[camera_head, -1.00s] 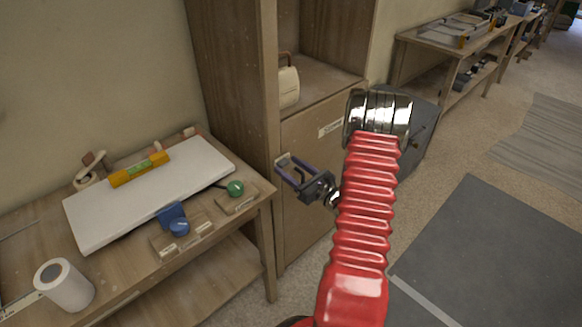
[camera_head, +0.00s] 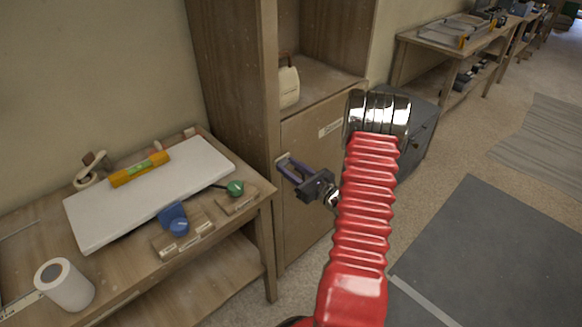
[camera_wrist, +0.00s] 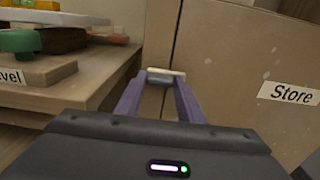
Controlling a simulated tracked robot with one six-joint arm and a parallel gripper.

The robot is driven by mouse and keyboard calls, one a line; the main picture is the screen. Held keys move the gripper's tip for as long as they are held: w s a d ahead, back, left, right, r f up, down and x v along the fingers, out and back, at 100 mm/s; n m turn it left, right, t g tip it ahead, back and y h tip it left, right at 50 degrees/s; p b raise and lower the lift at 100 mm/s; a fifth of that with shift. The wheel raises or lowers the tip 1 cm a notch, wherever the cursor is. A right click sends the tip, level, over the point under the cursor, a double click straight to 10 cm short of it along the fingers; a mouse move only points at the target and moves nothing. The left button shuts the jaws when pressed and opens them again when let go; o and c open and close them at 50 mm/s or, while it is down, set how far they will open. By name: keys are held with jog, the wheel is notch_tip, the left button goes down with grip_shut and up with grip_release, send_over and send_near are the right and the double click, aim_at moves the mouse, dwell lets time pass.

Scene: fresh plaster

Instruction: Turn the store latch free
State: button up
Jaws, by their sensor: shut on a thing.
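The store door (camera_head: 305,200) is a plain wooden panel low in the tall cabinet and stands closed, with a white label (camera_head: 330,129) on it. The label reads "Store" in the wrist view (camera_wrist: 291,92). The latch (camera_wrist: 166,74) is a small pale bar with a grey part, at the door's left edge by the cabinet upright. My gripper (camera_wrist: 162,82) has its purple fingers on either side of the latch and is shut on it. In the head view my gripper (camera_head: 284,162) reaches the door's left edge, and its fingers mostly hide the latch.
A workbench (camera_head: 130,262) stands close on the left, with a white board (camera_head: 150,195), an orange level (camera_head: 139,169), a blue tool (camera_head: 175,218), a green-knobbed tool (camera_head: 235,187) and a white roll (camera_head: 64,285). A cream container (camera_head: 288,86) sits on the shelf above. Floor at right is open.

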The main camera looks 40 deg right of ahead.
jog(key=shift+d, duration=0.1)
jog(key=shift+r+n, duration=0.1)
jog(key=shift+n, duration=0.3)
jog(key=n, duration=0.3)
jog(key=shift+r+n, duration=0.15)
jog(key=shift+n, duration=0.15)
jog(key=n, duration=0.4)
jog(key=shift+a+r+n, duration=0.1)
jog(key=shift+a+n, duration=0.2)
jog(key=shift+a, duration=0.1)
jog(key=n, duration=0.4)
jog(key=shift+a+n, duration=0.25)
jog(key=shift+n, duration=0.05)
jog(key=n, duration=0.4)
jog(key=shift+s+a, duration=0.1)
jog(key=shift+a, duration=0.25)
jog(key=shift+n, duration=0.3)
jog(key=o, duration=1.1)
jog(key=shift+c, duration=0.2)
